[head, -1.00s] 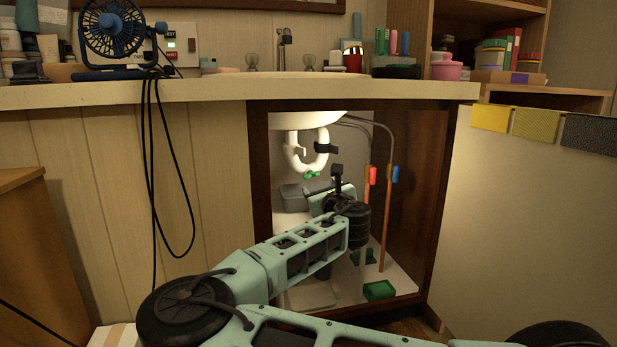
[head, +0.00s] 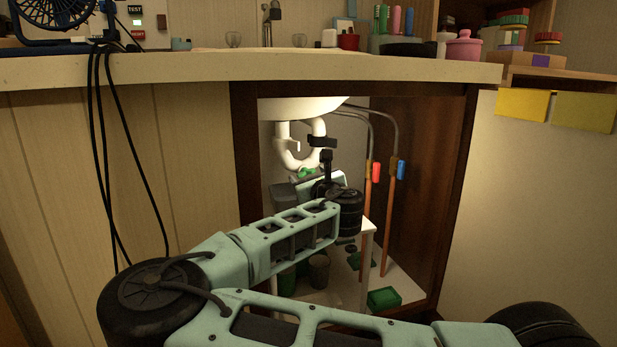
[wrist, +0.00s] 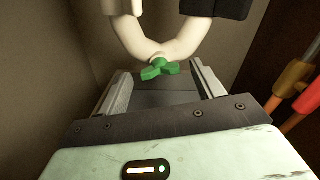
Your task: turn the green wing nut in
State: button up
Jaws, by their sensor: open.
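The green wing nut (wrist: 158,69) sits at the bottom of the white U-shaped drain pipe (wrist: 125,35) under the sink. It also shows in the head view (head: 307,172), just above my gripper end. My gripper (wrist: 160,79) is open, with one finger on each side of the nut in the wrist view. The nut appears near the fingertips and between them. I cannot tell whether either finger touches it. In the head view my arm reaches into the open cabinet and its wrist partly hides the fingers.
The cabinet's dark frame (head: 243,150) surrounds the opening. Two copper pipes with a red valve handle (head: 376,172) and a blue valve handle (head: 400,170) stand right of my wrist. A green tray (head: 383,298) lies on the cabinet floor. Black cables (head: 97,170) hang at the left.

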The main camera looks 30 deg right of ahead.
jog(key=c, duration=1)
jog(key=p, duration=0.1)
jog(key=m+p, duration=0.1)
jog(key=p, duration=0.1)
jog(key=shift+r+m, duration=0.25)
jog(key=shift+m, duration=0.05)
jog(key=shift+f+m+p, duration=0.25)
jog(key=shift+m+p, duration=0.2)
jog(key=shift+m, duration=0.25)
jog(key=o, duration=1)
jog(key=shift+s, duration=0.1)
